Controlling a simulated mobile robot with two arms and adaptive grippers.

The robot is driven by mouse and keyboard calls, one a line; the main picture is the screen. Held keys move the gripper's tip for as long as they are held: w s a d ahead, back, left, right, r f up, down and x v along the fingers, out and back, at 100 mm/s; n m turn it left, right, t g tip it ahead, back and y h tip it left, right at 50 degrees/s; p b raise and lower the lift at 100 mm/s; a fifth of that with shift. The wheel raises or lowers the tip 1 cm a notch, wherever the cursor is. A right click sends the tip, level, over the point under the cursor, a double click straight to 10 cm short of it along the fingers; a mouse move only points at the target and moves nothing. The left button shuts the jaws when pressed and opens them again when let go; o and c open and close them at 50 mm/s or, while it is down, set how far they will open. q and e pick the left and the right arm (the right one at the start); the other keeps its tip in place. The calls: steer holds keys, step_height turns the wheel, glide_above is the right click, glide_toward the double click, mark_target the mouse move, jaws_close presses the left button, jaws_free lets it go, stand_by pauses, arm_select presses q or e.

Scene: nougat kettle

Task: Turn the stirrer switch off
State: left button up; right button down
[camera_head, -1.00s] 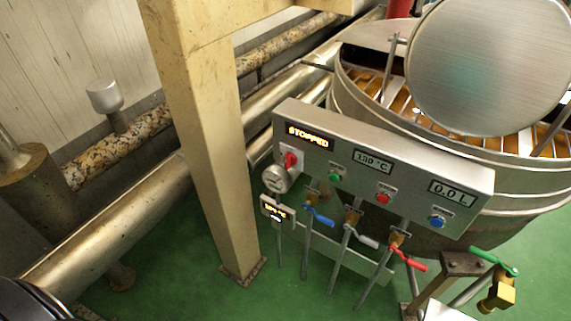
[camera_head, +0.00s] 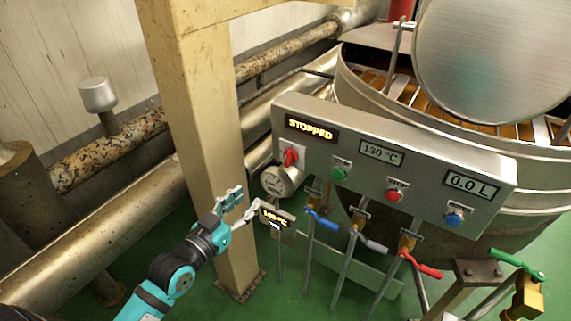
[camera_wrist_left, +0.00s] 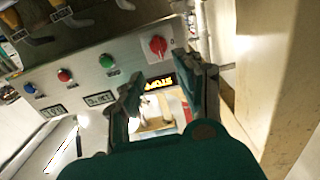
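The red stirrer switch (camera_head: 291,156) is a rotary knob at the left end of the grey control panel (camera_head: 400,174), under a lit display (camera_head: 311,130) that reads STOPPED. In the left wrist view the red knob (camera_wrist_left: 158,45) shows near the top, beyond and between my fingers. My left gripper (camera_head: 247,199) is open and empty, to the left of and below the knob in the head view, apart from the panel. In the left wrist view its two fingers (camera_wrist_left: 163,80) stand spread. My right gripper is in no view.
A beige post (camera_head: 212,140) stands close to my left gripper. A small display (camera_head: 276,215) and a round gauge (camera_head: 277,181) sit below the knob. Green (camera_head: 339,174), red (camera_head: 394,196) and blue (camera_head: 454,219) buttons line the panel. Valve handles hang below. The kettle (camera_head: 380,110) is behind.

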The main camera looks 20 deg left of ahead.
arm_select(q)
steer(key=r, duration=0.2)
steer(key=p, duration=0.1)
glide_toward(286, 157)
steer(key=x, duration=1)
steer(key=shift+s, duration=0.1)
jaws_close()
